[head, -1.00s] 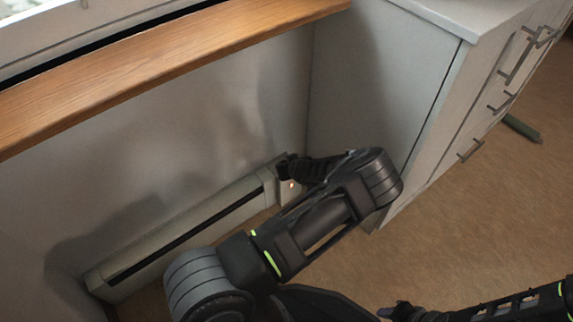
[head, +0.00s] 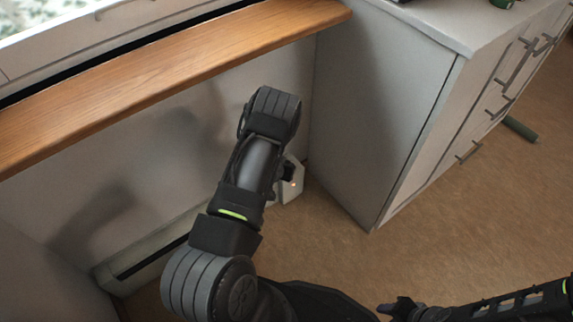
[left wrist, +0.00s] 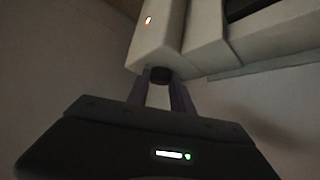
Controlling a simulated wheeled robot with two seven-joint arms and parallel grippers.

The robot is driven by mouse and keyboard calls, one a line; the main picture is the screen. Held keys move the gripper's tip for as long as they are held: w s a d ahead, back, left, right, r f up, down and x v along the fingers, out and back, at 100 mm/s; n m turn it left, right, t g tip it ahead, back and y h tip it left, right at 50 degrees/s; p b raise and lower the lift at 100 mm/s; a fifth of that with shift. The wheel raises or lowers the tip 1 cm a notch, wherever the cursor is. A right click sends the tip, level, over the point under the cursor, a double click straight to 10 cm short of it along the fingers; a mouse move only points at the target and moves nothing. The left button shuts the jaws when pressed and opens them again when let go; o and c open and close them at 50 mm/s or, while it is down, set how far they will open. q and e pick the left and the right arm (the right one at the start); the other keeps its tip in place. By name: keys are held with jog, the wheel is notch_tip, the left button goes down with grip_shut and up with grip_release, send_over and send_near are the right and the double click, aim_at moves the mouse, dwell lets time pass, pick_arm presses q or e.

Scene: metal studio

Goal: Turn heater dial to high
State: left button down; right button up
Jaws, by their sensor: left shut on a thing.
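The white heater (head: 150,253) runs low along the wall under the wooden sill. Its end unit (head: 293,187) has a small lit orange light and sits near the cabinet. My left arm hides much of the heater's middle. In the left wrist view the dark round dial (left wrist: 161,75) is on the end of the heater (left wrist: 158,38). My left gripper (left wrist: 163,84) is shut on the dial, one finger on each side. In the head view it is mostly hidden behind the arm. My right gripper (head: 388,309) is at the bottom, away from the heater; its jaw opening is unclear.
The wooden sill (head: 170,70) juts out above the heater and my left arm. A white cabinet (head: 385,110) stands close to the heater's right end. A green cylinder (head: 521,129) lies on the floor at right. The brown floor before the cabinet is clear.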

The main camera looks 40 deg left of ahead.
pick_arm(q)
jog(key=m+h, duration=0.2)
jog(key=a+m+h+b, duration=0.1)
jog(key=m, duration=0.1)
jog(key=shift+m+h, duration=0.4)
jog(key=c, duration=1.1)
grip_release()
jog(key=shift+d, duration=0.2)
